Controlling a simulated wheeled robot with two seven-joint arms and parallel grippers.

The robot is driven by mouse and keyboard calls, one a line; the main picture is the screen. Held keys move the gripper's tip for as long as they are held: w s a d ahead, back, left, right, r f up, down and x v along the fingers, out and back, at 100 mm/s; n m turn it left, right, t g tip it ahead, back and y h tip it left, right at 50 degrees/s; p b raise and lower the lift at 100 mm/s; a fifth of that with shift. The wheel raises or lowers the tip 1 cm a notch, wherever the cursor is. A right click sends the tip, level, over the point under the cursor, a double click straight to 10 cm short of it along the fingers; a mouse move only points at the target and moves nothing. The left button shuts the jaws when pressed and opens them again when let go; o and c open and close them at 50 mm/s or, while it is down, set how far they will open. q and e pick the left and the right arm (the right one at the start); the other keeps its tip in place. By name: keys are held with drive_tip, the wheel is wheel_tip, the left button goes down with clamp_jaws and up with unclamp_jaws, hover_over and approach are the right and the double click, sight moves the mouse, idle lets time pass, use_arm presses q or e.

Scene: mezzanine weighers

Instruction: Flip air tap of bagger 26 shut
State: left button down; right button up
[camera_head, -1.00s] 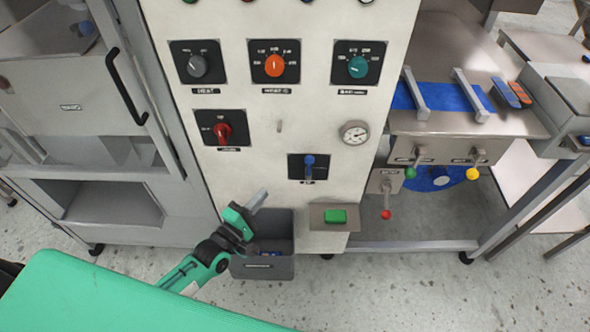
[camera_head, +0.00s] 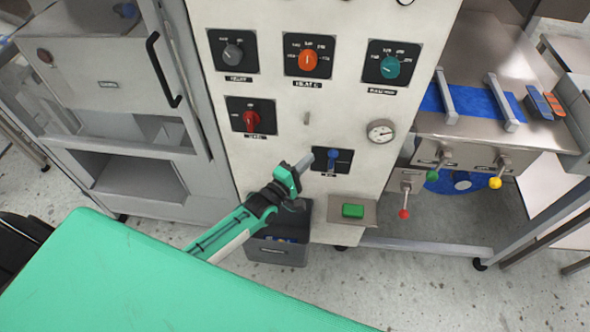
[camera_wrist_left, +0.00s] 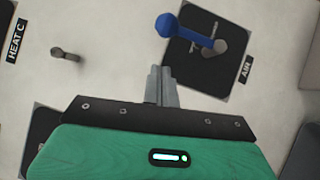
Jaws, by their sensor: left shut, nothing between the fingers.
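The air tap (camera_head: 333,156) is a blue lever on a black plate, low on the white panel. In the left wrist view the blue lever (camera_wrist_left: 190,34) runs from its grey pivot to a round knob, pointing away from the AIR label (camera_wrist_left: 245,69). In the head view the knob is at the upper end. My left gripper (camera_head: 306,162) is shut and empty, just left of the tap plate. In the left wrist view its closed fingers (camera_wrist_left: 160,74) are below the knob, with a visible gap in the picture. My right gripper is not in view.
Grey, orange and teal dials (camera_head: 308,60) sit above, with a red switch (camera_head: 251,120) at the left. A gauge (camera_head: 380,131) and a green button (camera_head: 353,210) are nearby. A grey bin (camera_head: 276,250) is under my left arm. A small peg (camera_wrist_left: 64,54) protrudes from the panel.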

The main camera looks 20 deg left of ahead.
sight(332, 159)
use_arm(q)
drive_tip(key=shift+w+d+r+p, duration=0.1)
drive_tip(key=shift+w+d+p, duration=0.1)
drive_tip(key=shift+d, duration=0.35)
drive_tip(key=shift+w+d+r+p, duration=0.1)
drive_tip(key=shift+w+d, duration=0.05)
drive_tip(key=shift+d, duration=0.35)
drive_tip(key=shift+w+d+r+p, duration=0.1)
drive_tip(key=shift+w+d, duration=0.1)
drive_tip(key=shift+d, duration=0.35)
drive_tip(key=shift+r, duration=0.1)
